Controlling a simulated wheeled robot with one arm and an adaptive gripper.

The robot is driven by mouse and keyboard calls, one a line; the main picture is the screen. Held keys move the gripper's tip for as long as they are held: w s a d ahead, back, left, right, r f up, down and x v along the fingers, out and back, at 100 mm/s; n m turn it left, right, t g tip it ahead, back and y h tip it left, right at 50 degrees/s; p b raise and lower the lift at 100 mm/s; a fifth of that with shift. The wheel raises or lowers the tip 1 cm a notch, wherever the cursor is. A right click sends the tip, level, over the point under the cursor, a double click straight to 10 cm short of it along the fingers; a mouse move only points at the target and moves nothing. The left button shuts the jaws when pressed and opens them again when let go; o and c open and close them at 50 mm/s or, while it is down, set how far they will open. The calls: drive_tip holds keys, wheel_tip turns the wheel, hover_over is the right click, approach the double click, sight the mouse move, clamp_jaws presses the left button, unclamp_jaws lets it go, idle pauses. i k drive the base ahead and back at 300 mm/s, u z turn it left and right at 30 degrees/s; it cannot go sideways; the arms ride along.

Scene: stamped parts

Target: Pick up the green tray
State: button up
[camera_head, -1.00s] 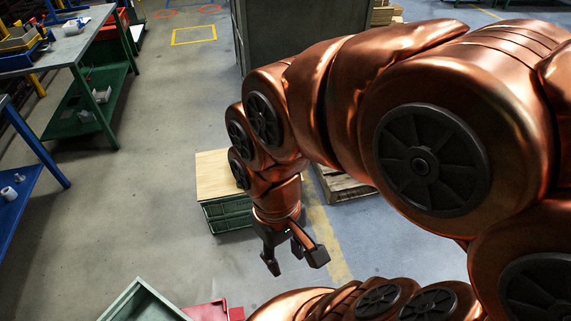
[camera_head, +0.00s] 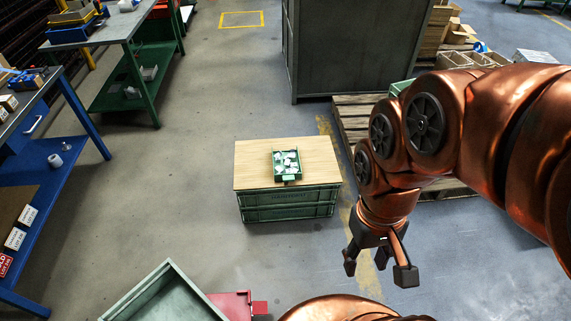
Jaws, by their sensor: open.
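The green tray (camera_head: 287,178) is small and holds several light-coloured parts. It lies on the wooden top (camera_head: 252,162) of a green crate (camera_head: 290,205) standing on the floor near the middle of the view. My gripper (camera_head: 378,277) hangs to the right of the crate and nearer to me, apart from the tray. Its fingers are spread and nothing is between them.
A grey cabinet (camera_head: 345,45) and a wooden pallet (camera_head: 352,112) stand behind and to the right. Workbenches, one green (camera_head: 140,75) and one blue (camera_head: 62,190), line the left. A green bin (camera_head: 130,310) is at the front. The floor left of the crate is clear.

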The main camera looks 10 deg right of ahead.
sight(287, 165)
drive_tip(key=z, duration=0.85)
drive_tip(key=i, duration=1.05)
drive_tip(key=u, duration=2.55)
